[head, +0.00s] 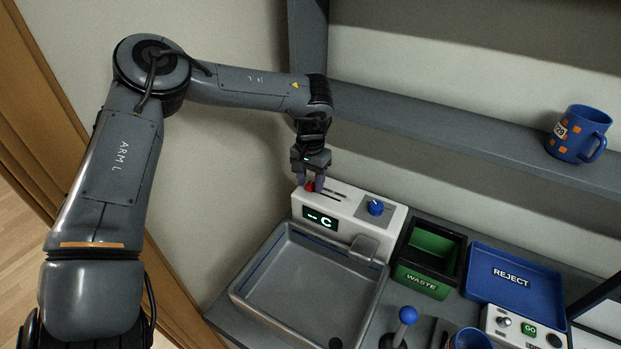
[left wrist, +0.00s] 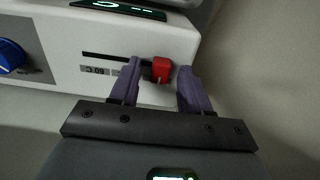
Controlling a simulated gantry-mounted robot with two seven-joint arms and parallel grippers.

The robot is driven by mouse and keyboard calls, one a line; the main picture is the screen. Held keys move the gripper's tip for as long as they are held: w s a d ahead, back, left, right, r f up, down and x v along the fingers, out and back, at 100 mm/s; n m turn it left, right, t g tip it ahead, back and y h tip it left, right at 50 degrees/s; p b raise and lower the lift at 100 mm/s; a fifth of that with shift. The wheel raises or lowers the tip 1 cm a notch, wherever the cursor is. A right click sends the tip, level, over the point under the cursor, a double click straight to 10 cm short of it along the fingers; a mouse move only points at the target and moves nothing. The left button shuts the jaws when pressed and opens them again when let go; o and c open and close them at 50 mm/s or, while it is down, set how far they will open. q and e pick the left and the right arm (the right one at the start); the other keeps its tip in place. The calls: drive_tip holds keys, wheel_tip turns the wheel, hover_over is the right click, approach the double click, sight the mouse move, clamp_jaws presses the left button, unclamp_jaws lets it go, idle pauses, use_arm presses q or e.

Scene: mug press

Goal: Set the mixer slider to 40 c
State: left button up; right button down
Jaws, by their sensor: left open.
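The mixer unit (head: 343,228) is a white box behind the sink, with a display (head: 320,219) reading "-- C" in green. Its red slider knob (left wrist: 161,70) sits at one end of a dark slot (left wrist: 112,57) in the left wrist view. A label (left wrist: 95,71) beside the slot appears to read 60 C. My left gripper (left wrist: 160,82) is open, with its purple fingers on either side of the red knob. Contact with the knob cannot be told. In the head view the left gripper (head: 314,184) partly hides the knob (head: 309,187).
A blue dial (head: 376,207) is on the same unit, and it shows in the left wrist view (left wrist: 11,56). A sink (head: 300,283) lies in front. A green waste bin (head: 428,262), blue reject tray (head: 514,281) and blue-topped lever (head: 407,315) stand rightward. A mug (head: 577,134) sits on the shelf.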

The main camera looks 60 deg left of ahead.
sight(323, 195)
use_arm(q)
drive_tip(key=shift+c, duration=0.2)
clamp_jaws()
drive_tip(key=shift+w+d+f, duration=0.1)
drive_tip(key=shift+d, duration=0.05)
drive_tip(key=w+d+b, duration=0.1)
drive_tip(key=b, duration=0.1)
drive_tip(key=d+b, duration=0.2)
drive_tip(key=shift+w, duration=0.4)
drive_tip(key=shift+d, duration=0.1)
drive_tip(key=shift+o, duration=0.2)
unclamp_jaws()
